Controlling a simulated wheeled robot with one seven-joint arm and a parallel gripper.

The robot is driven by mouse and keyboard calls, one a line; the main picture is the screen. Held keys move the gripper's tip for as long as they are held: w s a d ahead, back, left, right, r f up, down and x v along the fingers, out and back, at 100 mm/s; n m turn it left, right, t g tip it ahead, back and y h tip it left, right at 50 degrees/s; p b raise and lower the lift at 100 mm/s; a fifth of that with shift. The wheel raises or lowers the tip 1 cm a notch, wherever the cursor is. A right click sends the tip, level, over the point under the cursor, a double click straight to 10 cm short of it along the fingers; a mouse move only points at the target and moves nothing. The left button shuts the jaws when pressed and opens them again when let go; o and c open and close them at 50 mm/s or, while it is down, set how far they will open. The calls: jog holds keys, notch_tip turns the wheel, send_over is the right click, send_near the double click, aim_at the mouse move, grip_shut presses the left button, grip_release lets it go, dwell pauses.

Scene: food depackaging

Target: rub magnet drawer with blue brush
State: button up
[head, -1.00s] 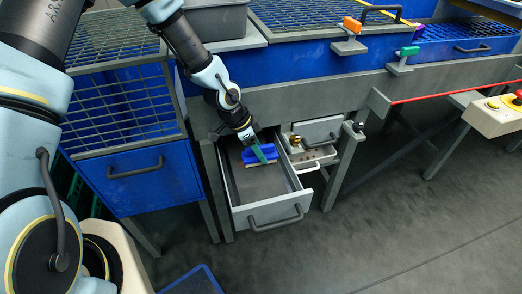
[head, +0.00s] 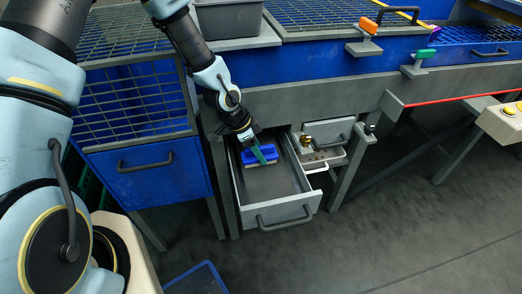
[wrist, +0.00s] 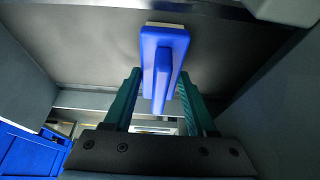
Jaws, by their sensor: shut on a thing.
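The magnet drawer (head: 284,212) is pulled open below the grey bench, with a dark handle on its front. The blue brush (head: 257,154) is inside it, toward the back. My gripper (head: 262,155), with green fingers, reaches down into the drawer and is shut on the brush. In the wrist view the blue brush (wrist: 164,50) has its grip between the two green fingers (wrist: 158,100), its pale bristle edge toward the grey drawer floor (wrist: 85,40). I cannot tell whether the bristles touch the floor.
A smaller open compartment with a brass knob (head: 306,142) is right of the drawer. A blue bin with a handle (head: 150,175) and mesh top stands left. Dark floor is free in front.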

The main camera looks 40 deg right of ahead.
jog(key=shift+w+d+r+p, duration=0.2)
jog(key=shift+w+r+p, duration=0.1)
jog(key=shift+w, duration=0.35)
jog(key=shift+w+d+r+p, duration=0.15)
jog(key=shift+w+p, duration=0.1)
jog(key=shift+w, duration=0.35)
jog(key=shift+w+a+f, duration=0.1)
jog(key=shift+w+a, duration=0.2)
jog(key=shift+a, duration=0.15)
jog(key=shift+s+a+f, duration=0.2)
jog(key=shift+s+f, duration=0.1)
jog(key=shift+s, duration=0.15)
jog(key=shift+s+a+f+b, duration=0.25)
jog(key=shift+s+a+b, duration=0.35)
jog(key=shift+s, duration=0.2)
jog(key=shift+s+a, duration=0.15)
jog(key=shift+s, duration=0.05)
grip_shut()
jog(key=shift+s, duration=0.2)
notch_tip(320, 180, up, 3)
jog(key=shift+s+f+p, duration=0.15)
jog(key=shift+f+p, duration=0.05)
jog(key=shift+p, duration=0.95)
jog(key=shift+d+r+p, duration=0.2)
jog(key=shift+r+p, duration=1.15)
jog(key=shift+r, duration=0.35)
